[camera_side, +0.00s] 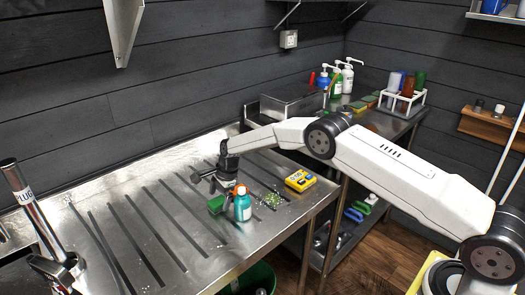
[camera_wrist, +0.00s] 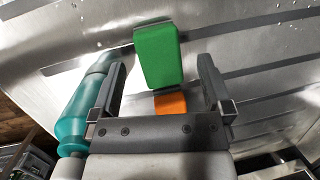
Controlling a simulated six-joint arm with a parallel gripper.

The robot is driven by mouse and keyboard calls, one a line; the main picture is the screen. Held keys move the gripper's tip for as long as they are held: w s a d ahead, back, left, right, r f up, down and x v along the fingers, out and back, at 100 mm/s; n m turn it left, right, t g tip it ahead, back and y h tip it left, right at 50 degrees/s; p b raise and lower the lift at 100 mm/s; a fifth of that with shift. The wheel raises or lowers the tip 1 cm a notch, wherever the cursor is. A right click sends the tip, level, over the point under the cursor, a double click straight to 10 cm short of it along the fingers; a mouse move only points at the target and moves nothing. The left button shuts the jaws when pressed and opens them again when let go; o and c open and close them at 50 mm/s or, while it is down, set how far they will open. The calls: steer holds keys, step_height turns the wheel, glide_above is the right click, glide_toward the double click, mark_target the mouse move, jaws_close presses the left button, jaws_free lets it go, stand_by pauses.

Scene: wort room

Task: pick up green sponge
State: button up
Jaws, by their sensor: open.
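The green sponge (camera_side: 216,204) is on the steel counter (camera_side: 150,215), left of a teal bottle (camera_side: 242,208) with an orange top. In the wrist view the sponge (camera_wrist: 158,55) shows ahead of my gripper (camera_wrist: 160,72), lined up with the gap between the two fingers. An orange piece (camera_wrist: 170,103) shows below it in that gap; I cannot tell what it belongs to. My gripper (camera_side: 208,182) is open, close above and behind the sponge in the side view. The teal bottle (camera_wrist: 85,110) is just outside the left finger in the wrist view.
A yellow box (camera_side: 300,180) and scattered green bits (camera_side: 272,199) lie right of the bottle. A green bin (camera_side: 255,279) stands below the front edge. The grooved counter to the left is clear. Pump bottles (camera_side: 336,82) and a white rack (camera_side: 402,102) stand on the far bench.

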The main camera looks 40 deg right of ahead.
steer(key=shift+w+a+f, duration=0.1)
steer(key=shift+a+f, duration=0.05)
steer(key=shift+f, duration=0.5)
steer(key=shift+c, duration=0.2)
steer(key=c, duration=1.2)
